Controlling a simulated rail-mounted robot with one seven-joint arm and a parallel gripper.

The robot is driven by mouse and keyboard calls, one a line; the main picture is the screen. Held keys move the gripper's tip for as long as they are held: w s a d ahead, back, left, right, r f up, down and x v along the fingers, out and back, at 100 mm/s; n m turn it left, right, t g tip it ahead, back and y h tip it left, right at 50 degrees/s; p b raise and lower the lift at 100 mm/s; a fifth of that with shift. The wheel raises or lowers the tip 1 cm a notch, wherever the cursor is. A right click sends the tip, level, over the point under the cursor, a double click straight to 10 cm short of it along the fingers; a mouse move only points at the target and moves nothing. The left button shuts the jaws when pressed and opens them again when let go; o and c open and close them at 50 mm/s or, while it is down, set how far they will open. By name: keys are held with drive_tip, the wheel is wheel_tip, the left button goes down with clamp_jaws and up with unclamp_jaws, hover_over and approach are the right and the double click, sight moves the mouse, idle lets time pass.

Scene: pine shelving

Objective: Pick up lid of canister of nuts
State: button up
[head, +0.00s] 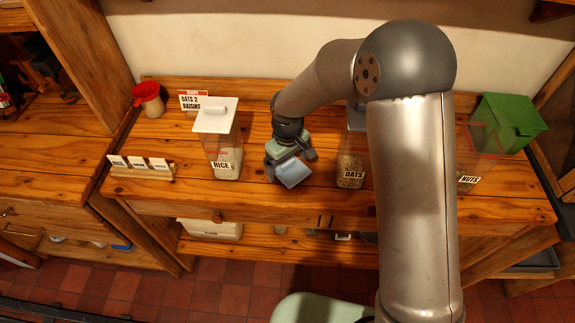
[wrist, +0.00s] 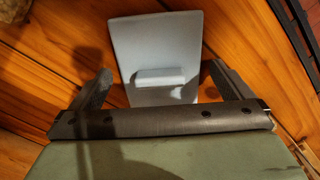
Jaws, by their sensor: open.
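A pale grey-blue rectangular lid (head: 294,173) with a raised bar handle (wrist: 160,77) lies on the wooden counter between the rice and oats canisters. The canister labelled NUTS (head: 468,180) stands at the right, partly hidden behind my arm. No lid shows on the visible part of its top. My gripper (head: 288,160) is low over the lid, pointing down. In the wrist view my gripper (wrist: 159,70) is open and empty, with one finger on each side of the lid and its handle. I cannot tell how high the fingertips are above the counter.
The rice canister (head: 223,155) with a white lid stands left of my gripper. The oats canister (head: 350,170) stands close on the right, partly behind my arm. A green box (head: 508,122), a red-topped jar (head: 148,99), a recipe card (head: 193,100) and a card rack (head: 142,170) are farther out.

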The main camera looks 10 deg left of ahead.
drive_tip(key=c, duration=1)
drive_tip(key=shift+o, duration=0.2)
drive_tip(key=shift+r, duration=0.1)
